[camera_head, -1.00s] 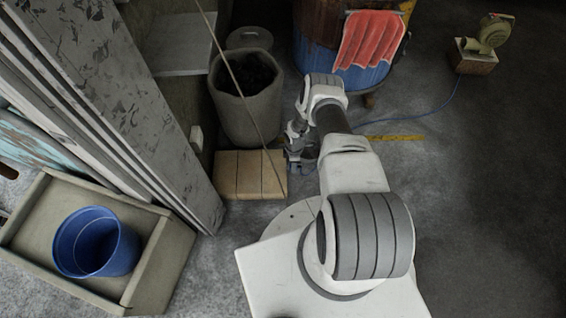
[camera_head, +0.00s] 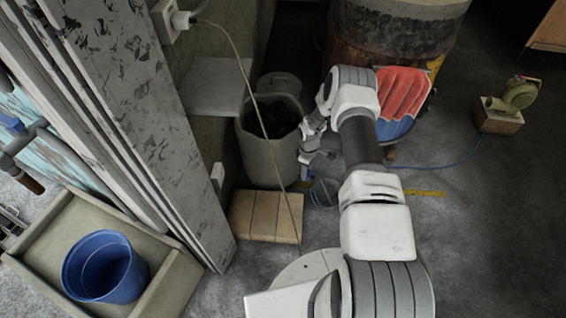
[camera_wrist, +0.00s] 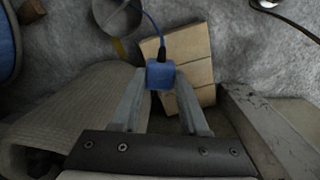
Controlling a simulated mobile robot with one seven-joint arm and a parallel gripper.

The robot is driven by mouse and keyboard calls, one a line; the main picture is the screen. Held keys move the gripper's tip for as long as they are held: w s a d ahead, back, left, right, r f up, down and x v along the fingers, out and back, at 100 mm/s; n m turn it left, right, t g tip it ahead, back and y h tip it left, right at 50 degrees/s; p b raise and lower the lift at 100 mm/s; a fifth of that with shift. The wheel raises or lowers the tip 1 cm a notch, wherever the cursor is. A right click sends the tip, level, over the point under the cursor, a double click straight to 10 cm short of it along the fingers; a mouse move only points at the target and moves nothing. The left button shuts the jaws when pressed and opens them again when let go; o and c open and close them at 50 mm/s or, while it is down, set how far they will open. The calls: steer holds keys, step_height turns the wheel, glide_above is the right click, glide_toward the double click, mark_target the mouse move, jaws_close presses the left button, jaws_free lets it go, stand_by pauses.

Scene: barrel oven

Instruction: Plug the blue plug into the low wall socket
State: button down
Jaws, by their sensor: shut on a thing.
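The blue plug (camera_wrist: 160,75) is between the two fingertips of my gripper (camera_wrist: 161,88) in the wrist view, and the fingers are shut on it. A blue cord (camera_wrist: 151,18) leaves its far side. In the head view my gripper (camera_head: 308,172) is above the floor, right of the wooden boards and beside the grey bin; the plug is small there. The low wall socket (camera_head: 217,178) is a small white box on the wall, left of the bin and clear of my gripper. Its face is turned away from the head view and I cannot see its holes.
A grey bin (camera_head: 262,150) with dark contents stands between wall and arm. Wooden boards (camera_head: 262,218) lie below the socket. A pale cord (camera_head: 254,105) hangs from an upper socket (camera_head: 168,22) across this area. A barrel with red cloth (camera_head: 404,92) and a blower (camera_head: 519,94) stand right.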

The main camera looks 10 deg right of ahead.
steer(key=a+r+m, duration=0.3)
steer(key=r, duration=0.9)
steer(key=s+a+r+m, duration=0.1)
steer(key=a+r+m, duration=0.2)
steer(key=r, duration=0.9)
steer(key=s+a+r+m, duration=0.1)
steer(key=a+r+m, duration=0.2)
steer(key=r, duration=0.8)
steer(key=shift+a+r+m, duration=0.15)
steer(key=shift+r+m, duration=0.25)
